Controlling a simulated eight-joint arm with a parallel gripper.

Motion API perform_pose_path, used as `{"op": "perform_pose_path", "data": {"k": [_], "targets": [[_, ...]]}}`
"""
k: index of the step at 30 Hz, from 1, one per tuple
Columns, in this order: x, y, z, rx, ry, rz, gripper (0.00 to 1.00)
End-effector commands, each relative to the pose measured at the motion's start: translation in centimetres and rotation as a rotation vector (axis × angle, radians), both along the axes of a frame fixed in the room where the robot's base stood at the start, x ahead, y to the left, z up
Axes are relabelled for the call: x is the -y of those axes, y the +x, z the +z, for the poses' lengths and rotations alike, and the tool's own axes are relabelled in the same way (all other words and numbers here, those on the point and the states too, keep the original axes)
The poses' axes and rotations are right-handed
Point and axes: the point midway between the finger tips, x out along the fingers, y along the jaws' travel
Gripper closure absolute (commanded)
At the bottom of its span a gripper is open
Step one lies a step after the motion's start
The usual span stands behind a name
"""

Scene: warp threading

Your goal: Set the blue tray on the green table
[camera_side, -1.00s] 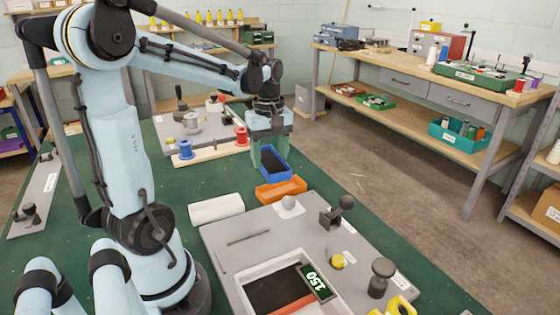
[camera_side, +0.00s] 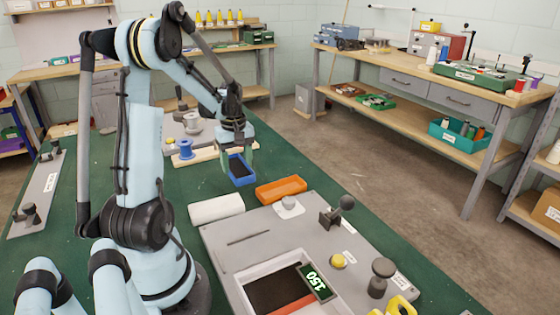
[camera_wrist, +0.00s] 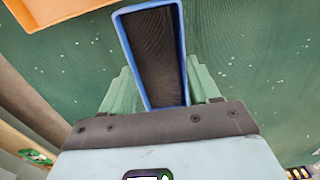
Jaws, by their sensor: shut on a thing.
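The blue tray (camera_side: 242,182) is a narrow open box with a dark inside. My gripper (camera_side: 238,154) is shut on it, with its pale green fingers on either side. In the wrist view the blue tray (camera_wrist: 184,60) stands out between the fingers of my gripper (camera_wrist: 160,86).
The orange tray (camera_side: 281,189) lies to the right. A white roll (camera_side: 216,208) lies in front. A grey board (camera_side: 270,236) with knobs and a display fills the near right. A blue spool (camera_side: 185,149) stands behind on the left.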

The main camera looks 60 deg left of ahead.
Motion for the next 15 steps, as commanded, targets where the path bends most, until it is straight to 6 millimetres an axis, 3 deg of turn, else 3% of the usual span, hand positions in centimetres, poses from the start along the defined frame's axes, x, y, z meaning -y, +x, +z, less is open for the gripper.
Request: {"op": "perform_pose_path", "data": {"k": [7,15], "targets": [[0.0,0.0,-3.1,0.0,0.0,0.0,0.85],[0.1,0.0,-3.6,0.0,0.0,0.0,0.85]]}}
